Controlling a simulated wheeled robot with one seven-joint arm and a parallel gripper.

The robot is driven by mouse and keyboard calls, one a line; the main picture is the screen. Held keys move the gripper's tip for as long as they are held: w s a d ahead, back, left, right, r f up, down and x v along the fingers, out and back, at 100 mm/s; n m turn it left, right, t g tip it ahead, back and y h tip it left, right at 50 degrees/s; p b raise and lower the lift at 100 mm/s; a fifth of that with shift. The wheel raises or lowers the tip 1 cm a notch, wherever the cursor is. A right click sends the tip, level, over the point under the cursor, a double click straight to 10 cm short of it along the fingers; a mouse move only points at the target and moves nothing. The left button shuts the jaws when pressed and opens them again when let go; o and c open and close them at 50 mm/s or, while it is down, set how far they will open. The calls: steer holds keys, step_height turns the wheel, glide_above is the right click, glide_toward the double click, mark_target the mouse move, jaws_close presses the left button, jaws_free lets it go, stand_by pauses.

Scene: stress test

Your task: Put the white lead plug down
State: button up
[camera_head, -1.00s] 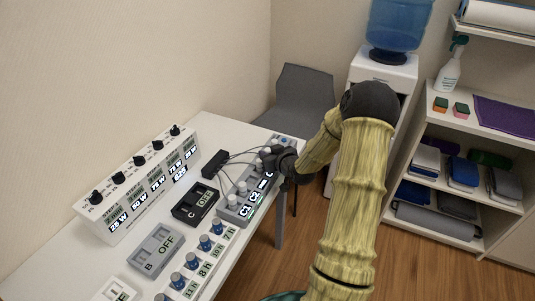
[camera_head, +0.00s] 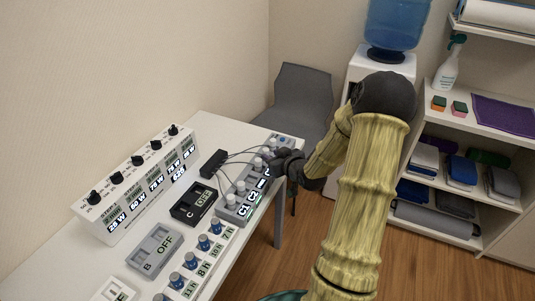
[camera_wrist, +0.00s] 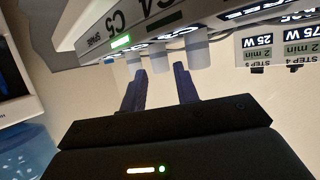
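A grey socket panel (camera_head: 236,213) with labels such as C1 and C2 lies along the right edge of the white table. Several white plugs (camera_head: 241,186) stand upright in a row on it, with dark cables running to some of them. My gripper (camera_head: 274,161) is at the far part of the panel, close to its right side. In the wrist view, the two dark fingers (camera_wrist: 158,88) are apart. A white plug (camera_wrist: 160,60) shows in the gap, around or just beyond the fingertips, apparently seated in the panel. Nothing is visibly clamped. Which plug is the lead plug I cannot tell.
A black box (camera_head: 213,163) feeds the cables. A white dial unit (camera_head: 150,180), a black timer C (camera_head: 194,203), a grey timer B (camera_head: 155,250) and several blue knobs (camera_head: 204,243) crowd the table. A grey chair (camera_head: 300,100) stands behind.

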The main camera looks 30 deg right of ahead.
steer(key=v, duration=0.6)
steer(key=shift+s, duration=0.4)
steer(key=shift+r, duration=0.15)
steer(key=s+a+g, duration=0.1)
steer(key=a, duration=0.1)
steer(key=s+a+g, duration=0.1)
steer(key=a+g, duration=0.1)
steer(key=a, duration=0.1)
steer(key=a+f+g+h, duration=0.1)
steer(key=a, duration=0.1)
steer(key=shift+s+a+g, duration=0.15)
steer(key=shift+s+g, duration=0.25)
steer(key=s+a+r+g, duration=0.3)
steer(key=s+a+g, duration=0.3)
steer(key=s+a, duration=0.5)
steer(key=shift+s+a+m, duration=0.15)
steer(key=shift+s+m, duration=0.25)
steer(key=shift+s, duration=0.75)
